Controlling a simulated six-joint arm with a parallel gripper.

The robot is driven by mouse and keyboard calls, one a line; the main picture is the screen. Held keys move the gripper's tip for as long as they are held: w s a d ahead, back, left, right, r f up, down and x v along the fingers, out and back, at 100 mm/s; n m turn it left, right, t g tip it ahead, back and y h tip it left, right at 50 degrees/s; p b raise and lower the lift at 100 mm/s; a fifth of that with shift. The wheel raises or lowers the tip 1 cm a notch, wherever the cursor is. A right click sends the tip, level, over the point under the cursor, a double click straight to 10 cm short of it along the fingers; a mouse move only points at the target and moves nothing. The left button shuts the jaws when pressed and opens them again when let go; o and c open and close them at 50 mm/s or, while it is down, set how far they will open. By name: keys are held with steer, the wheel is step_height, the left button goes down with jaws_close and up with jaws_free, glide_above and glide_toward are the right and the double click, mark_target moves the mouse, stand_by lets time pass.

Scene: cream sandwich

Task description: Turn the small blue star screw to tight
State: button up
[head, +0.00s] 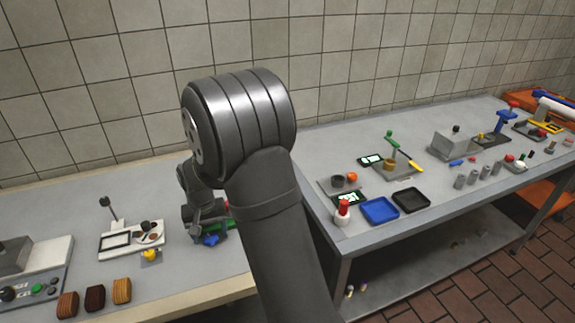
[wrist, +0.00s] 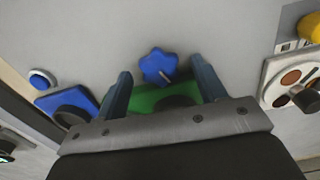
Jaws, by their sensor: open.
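The small blue star screw (wrist: 158,66) lies between the tips of my gripper's two fingers in the wrist view. It also shows in the head view (head: 211,240), just below my gripper. A short grey pin or mark shows at its near edge. It sits at the edge of a green block (wrist: 147,99), which is partly hidden by my gripper. My gripper (wrist: 161,67) is open, one finger on each side of the star. A gap shows on both sides, and I cannot tell whether either finger touches it. My arm hides part of this area in the head view.
A blue block (wrist: 66,101) and a round blue-topped piece (wrist: 42,79) are left in the wrist view. A white plate with coloured discs (wrist: 289,82) and a yellow knob (wrist: 309,27) are right. In the head view, brown blocks (head: 95,298) line the front.

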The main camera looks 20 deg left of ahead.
mark_target(211, 238)
steer(key=shift+n, duration=1)
step_height(211, 238, up, 17)
step_height(211, 238, down, 17)
steer(key=m, duration=0.6)
steer(key=shift+s+d, duration=0.1)
steer(key=n, duration=0.4)
steer(key=shift+n, duration=0.3)
step_height(211, 238, up, 17)
steer(key=w+d+r+m+t+y, duration=0.2)
steer(key=w+d+m, duration=0.3)
steer(key=w+d, duration=0.9)
steer(key=d, duration=0.4)
steer(key=shift+w+r+t, duration=0.15)
steer(key=shift+r+t, duration=0.15)
